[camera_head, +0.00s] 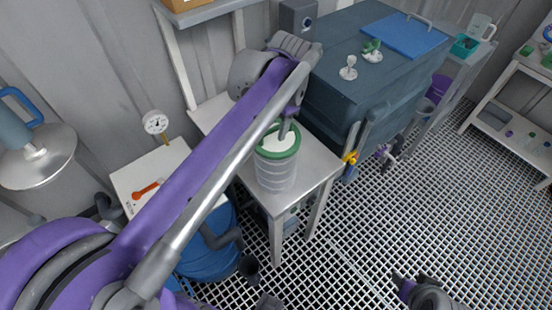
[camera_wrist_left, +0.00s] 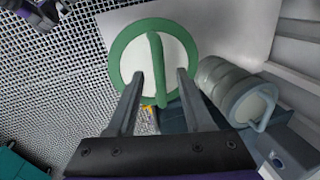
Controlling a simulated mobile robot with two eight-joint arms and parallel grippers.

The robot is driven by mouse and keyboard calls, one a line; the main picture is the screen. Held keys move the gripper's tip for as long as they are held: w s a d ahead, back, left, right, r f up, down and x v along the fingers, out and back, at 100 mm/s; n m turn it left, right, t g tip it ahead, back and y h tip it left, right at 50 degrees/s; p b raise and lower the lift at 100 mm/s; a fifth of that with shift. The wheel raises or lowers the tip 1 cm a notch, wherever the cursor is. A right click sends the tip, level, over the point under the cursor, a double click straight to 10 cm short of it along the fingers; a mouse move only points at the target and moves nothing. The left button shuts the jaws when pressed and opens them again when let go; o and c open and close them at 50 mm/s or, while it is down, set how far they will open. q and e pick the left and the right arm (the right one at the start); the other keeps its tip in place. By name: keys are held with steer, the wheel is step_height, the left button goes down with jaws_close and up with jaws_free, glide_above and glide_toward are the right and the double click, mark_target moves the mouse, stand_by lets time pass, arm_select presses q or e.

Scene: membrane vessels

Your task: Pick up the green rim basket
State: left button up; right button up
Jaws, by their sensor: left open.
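The green rim basket (camera_head: 276,174) stands upright on a small pale table in the head view. It has a pale body, a green rim and a green bar handle across its top. In the left wrist view its rim (camera_wrist_left: 119,50) shows from above. My left gripper (camera_wrist_left: 160,74) is open, with one finger on each side of the green handle (camera_wrist_left: 154,55). In the head view the gripper (camera_head: 287,131) comes down over the basket's mouth. Whether the fingers touch the handle I cannot tell. A purple and dark part at lower right (camera_head: 424,293) looks like my right gripper; its jaws are unclear.
A large dark blue-grey box (camera_head: 345,85) stands right of the small table (camera_head: 312,168). A blue barrel (camera_head: 208,250) is below left. A gauge (camera_head: 155,123) stands at left. Grated floor (camera_head: 430,200) is open at right.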

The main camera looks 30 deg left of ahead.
arm_select(q)
jaws_close()
stand_by(1.4)
